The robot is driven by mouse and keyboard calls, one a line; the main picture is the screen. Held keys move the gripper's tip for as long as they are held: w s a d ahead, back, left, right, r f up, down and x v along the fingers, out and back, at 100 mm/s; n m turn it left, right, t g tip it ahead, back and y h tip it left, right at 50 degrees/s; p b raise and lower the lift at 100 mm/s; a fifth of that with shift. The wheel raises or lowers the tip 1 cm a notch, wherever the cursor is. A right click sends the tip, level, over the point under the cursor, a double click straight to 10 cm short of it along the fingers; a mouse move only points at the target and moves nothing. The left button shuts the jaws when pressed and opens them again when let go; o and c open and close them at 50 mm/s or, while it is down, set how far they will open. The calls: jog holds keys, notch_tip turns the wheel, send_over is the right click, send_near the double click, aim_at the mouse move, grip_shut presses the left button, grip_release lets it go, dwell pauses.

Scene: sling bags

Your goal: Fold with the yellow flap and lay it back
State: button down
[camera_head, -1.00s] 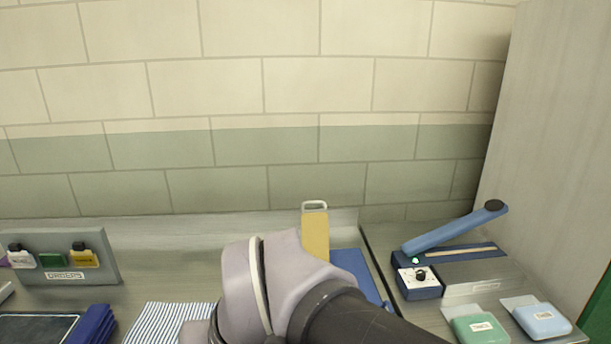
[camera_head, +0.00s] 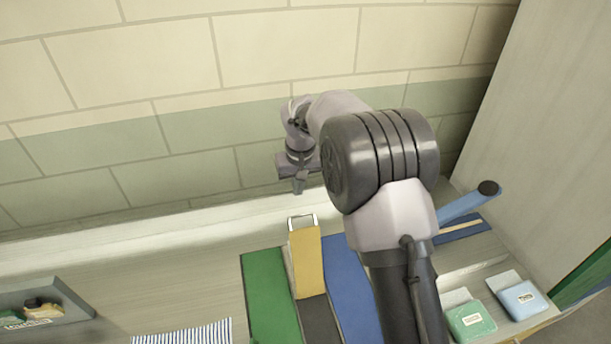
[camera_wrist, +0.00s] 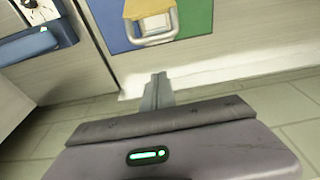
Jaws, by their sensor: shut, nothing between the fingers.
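The yellow flap (camera_head: 308,265) has a metal loop (camera_head: 303,221) at its far end. It appears to stick up from a dark strip (camera_head: 320,322) between a green panel (camera_head: 268,295) and a blue panel (camera_head: 348,290). In the wrist view the flap (camera_wrist: 148,9) is cut by the top edge, with its loop (camera_wrist: 152,32) towards my gripper. My gripper (camera_head: 299,188) is shut and empty, fingers down, beyond the loop on the wall side. In the wrist view its closed fingertips (camera_wrist: 157,78) are apart from the loop.
A blue-armed device (camera_head: 465,205) stands to the right, partly behind my arm. Green (camera_head: 471,320) and blue (camera_head: 522,297) labelled packets lie in front of it. A striped cloth (camera_head: 185,335) lies at the front left.

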jog(key=s+f, duration=0.1)
jog(key=f, duration=0.1)
jog(key=s+f, duration=0.2)
jog(key=shift+d, duration=0.4)
jog(key=shift+b, duration=0.3)
